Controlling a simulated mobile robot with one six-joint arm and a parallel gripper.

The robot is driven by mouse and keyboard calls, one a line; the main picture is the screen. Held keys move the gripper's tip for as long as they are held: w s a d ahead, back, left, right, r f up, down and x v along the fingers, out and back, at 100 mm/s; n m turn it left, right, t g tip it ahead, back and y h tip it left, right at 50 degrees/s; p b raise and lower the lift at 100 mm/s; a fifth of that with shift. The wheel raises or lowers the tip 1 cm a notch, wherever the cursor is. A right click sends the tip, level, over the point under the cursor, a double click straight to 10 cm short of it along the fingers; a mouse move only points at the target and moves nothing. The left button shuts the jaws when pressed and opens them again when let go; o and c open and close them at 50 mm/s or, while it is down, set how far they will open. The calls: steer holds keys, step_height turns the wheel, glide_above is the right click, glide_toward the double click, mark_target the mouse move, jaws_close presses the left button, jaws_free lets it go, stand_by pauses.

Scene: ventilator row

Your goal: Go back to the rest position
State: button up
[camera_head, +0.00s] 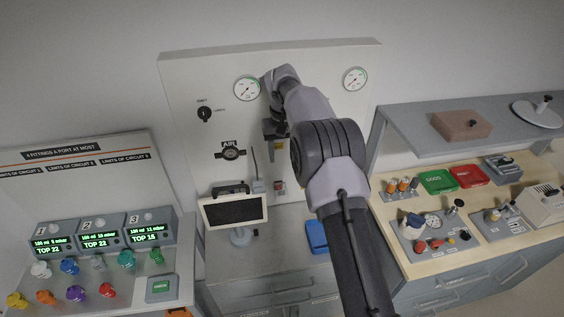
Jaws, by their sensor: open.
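My arm rises from the bottom right of the head view and reaches up in front of the white wall panel (330,120). My gripper (270,139) hangs at its end, pointing down, right of the AIR port (231,153) in the picture. It is small and dark here. It is open, and I see nothing held in it. Its fingertips are hard to make out, and I cannot tell its distance to the panel. My arm hides part of the panel and of the counter below.
A screen (234,211) stands below the panel, with a blue tray (317,236) to its right. Left, three display units (96,240) stand behind several coloured fittings. Right, a bench (400,262) holds fittings, a green bin (437,181) and a red bin (469,176) under a shelf (420,142).

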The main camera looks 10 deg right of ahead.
stand_by(0.4)
steer(key=s+a+r+m+t+y+b, duration=0.1)
steer(key=s+r+b, duration=0.3)
steer(key=s+b, duration=0.35)
steer(key=s+a+r+m+t+b, duration=0.1)
steer(key=s+r+t+b, duration=0.1)
steer(key=s+r+b, duration=0.35)
steer(key=s+f+m+t+b, duration=0.1)
steer(key=s+f+b, duration=0.4)
steer(key=s, duration=0.9)
steer(key=s+a+f+m+t+y+b, duration=0.1)
steer(key=s+f+b, duration=0.4)
steer(key=s+f, duration=0.5)
steer(key=s, duration=0.4)
steer(key=shift+s, duration=0.2)
steer(key=shift+a, duration=0.1)
steer(key=shift+c, duration=0.5)
